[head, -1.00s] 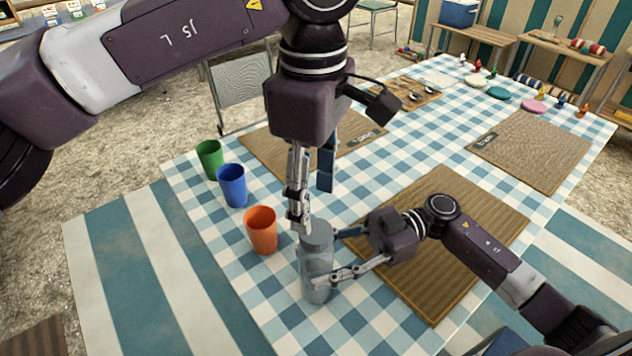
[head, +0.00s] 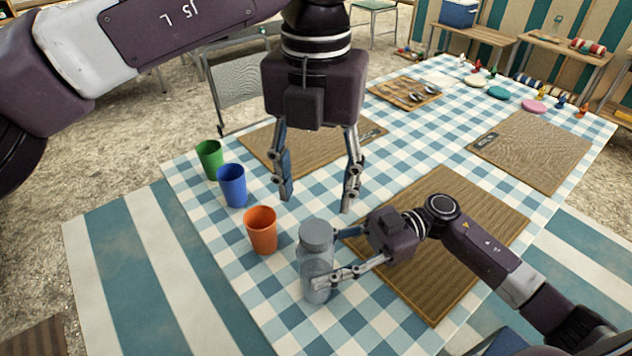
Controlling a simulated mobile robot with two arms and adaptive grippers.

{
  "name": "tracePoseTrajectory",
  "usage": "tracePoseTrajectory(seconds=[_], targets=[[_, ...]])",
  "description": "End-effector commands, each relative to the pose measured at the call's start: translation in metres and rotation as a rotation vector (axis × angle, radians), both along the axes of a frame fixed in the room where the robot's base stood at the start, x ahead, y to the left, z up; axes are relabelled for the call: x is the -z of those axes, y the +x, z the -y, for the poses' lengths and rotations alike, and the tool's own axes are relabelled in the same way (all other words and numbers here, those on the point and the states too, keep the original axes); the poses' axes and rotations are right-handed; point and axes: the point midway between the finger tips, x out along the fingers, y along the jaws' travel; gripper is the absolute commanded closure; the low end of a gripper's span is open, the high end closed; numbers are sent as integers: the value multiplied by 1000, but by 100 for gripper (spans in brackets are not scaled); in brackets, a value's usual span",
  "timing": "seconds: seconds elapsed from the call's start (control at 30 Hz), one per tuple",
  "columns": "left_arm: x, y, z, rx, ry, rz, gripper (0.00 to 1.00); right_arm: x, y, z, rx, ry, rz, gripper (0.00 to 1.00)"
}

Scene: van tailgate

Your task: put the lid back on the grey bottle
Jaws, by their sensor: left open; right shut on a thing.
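The grey bottle (head: 316,264) stands upright on the checked tablecloth, a see-through grey body with a grey lid (head: 316,234) sitting on its mouth. Whether the lid is screwed tight I cannot tell. My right gripper (head: 326,258) is shut on the bottle's body from the right, one finger across its front and the other behind. My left gripper (head: 316,203) is open and empty, pointing down above and slightly beyond the lid, with its fingers spread wide and apart from the bottle.
Orange (head: 261,230), blue (head: 232,186) and green (head: 209,159) cups stand in a row left of the bottle. A brown placemat (head: 470,225) lies under my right arm. Another placemat (head: 262,150) lies behind my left gripper. Plates and small figures are at the far end.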

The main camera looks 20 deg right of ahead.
Motion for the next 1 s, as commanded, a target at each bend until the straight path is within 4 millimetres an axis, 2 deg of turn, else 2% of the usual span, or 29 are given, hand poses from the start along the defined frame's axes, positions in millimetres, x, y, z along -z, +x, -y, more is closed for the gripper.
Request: tracePoseTrajectory(seconds=[0.2,0.63,0.77,1.0], targets=[[-1,0,0,-136,0,0,49,0,0,0,0,0,0,100],[2,0,0,-149,1,-1,49,0,0,0,0,0,0,100],[14,0,0,-149,1,-3,49,0,0,0,0,0,1,100],[52,0,0,-148,2,-2,49,0,0,0,0,0,1,100]])
